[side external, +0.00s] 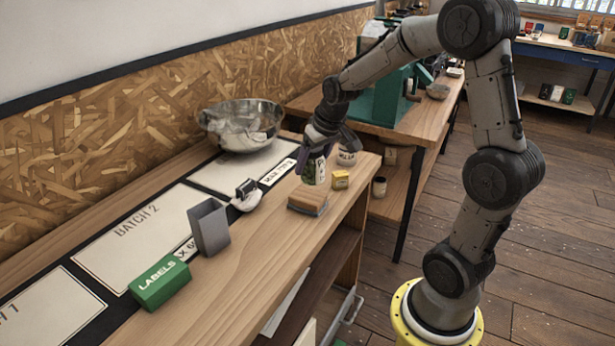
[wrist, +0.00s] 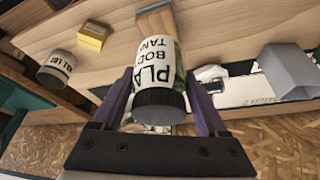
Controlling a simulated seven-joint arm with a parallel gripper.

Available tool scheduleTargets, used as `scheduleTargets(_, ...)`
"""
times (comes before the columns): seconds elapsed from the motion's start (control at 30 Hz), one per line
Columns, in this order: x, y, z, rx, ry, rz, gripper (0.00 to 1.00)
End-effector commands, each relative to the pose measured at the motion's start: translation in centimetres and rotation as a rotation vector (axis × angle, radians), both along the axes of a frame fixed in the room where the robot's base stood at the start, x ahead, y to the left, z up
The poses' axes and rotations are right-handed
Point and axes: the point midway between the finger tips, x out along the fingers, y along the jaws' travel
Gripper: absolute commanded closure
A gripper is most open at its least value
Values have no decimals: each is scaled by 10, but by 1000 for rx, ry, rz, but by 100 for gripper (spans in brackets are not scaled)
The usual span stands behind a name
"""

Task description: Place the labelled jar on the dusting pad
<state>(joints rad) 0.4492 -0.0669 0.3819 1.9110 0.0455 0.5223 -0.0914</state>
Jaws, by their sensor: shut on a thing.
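The labelled jar (side external: 314,171), with a white and green label and a dark lid, is held in my gripper (side external: 317,152) above the bench. In the wrist view the jar (wrist: 158,80) sits between the two purple fingers of my gripper (wrist: 160,98), its lid towards the camera. The dusting pad (side external: 307,203), a tan block with a blue-grey lower layer, lies on the bench near the front edge, just below the jar in the side view. In the wrist view the pad (wrist: 153,20) shows beyond the jar, which partly hides it.
A yellow box (side external: 340,180) and a second white-labelled jar (side external: 347,157) stand right of the pad. Bare wood lies in front of the bin.

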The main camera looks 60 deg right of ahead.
Motion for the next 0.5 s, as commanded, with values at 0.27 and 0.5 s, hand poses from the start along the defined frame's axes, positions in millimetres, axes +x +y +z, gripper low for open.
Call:
scheduleTargets(0.27,16,-7,-20,0,0,1,94)
scheduleTargets(0.5,19,-9,-51,0,0,1,94)
